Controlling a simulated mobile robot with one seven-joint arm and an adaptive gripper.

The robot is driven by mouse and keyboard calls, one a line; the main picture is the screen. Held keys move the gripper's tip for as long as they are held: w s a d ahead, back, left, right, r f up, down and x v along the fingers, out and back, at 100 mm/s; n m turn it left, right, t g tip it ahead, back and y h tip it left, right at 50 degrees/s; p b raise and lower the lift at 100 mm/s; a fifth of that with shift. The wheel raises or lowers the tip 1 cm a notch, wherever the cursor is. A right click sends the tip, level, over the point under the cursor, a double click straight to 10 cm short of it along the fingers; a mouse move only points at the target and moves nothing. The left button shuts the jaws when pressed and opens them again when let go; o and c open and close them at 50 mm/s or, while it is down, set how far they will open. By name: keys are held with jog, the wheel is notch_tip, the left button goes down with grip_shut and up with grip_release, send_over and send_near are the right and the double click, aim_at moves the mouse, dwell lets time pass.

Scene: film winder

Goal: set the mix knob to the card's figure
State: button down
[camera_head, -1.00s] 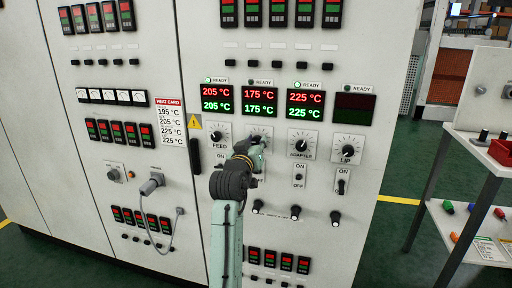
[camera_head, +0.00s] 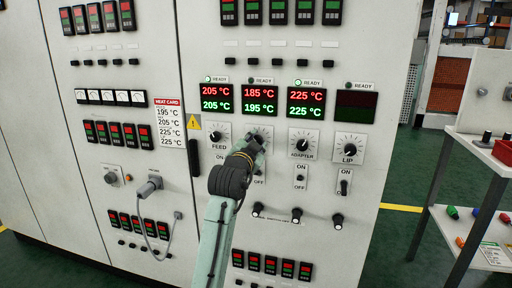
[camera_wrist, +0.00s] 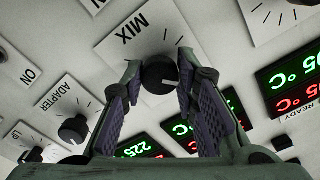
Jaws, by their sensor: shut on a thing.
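In the wrist view, the black mix knob (camera_wrist: 160,73) sits between the fingertips of my gripper (camera_wrist: 158,85), which is shut on it. Its white mark points right, and the MIX plate (camera_wrist: 140,30) shows beside it. In the head view, my gripper (camera_head: 254,146) covers most of the knob. The mix display (camera_head: 259,100) reads 185 °C in red above 195 °C in green. Its ready lamp (camera_head: 250,81) is dark. The heat card (camera_head: 170,124) hangs at left with figures starting at 195 °C; the lower rows are small and hard to read.
The feed knob (camera_head: 216,137) is left of my gripper; the adapter knob (camera_head: 302,144) and lip knob (camera_head: 349,149) are to the right. Switches and small knobs lie below. A plugged grey cable (camera_head: 160,220) hangs at left. A cart (camera_head: 458,215) stands at right.

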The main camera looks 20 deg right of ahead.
jog(key=shift+m+b, duration=0.45)
jog(key=shift+m, duration=1.05)
jog(key=c, duration=1.2)
grip_release()
jog(key=shift+c, duration=0.2)
jog(key=v, duration=1.2)
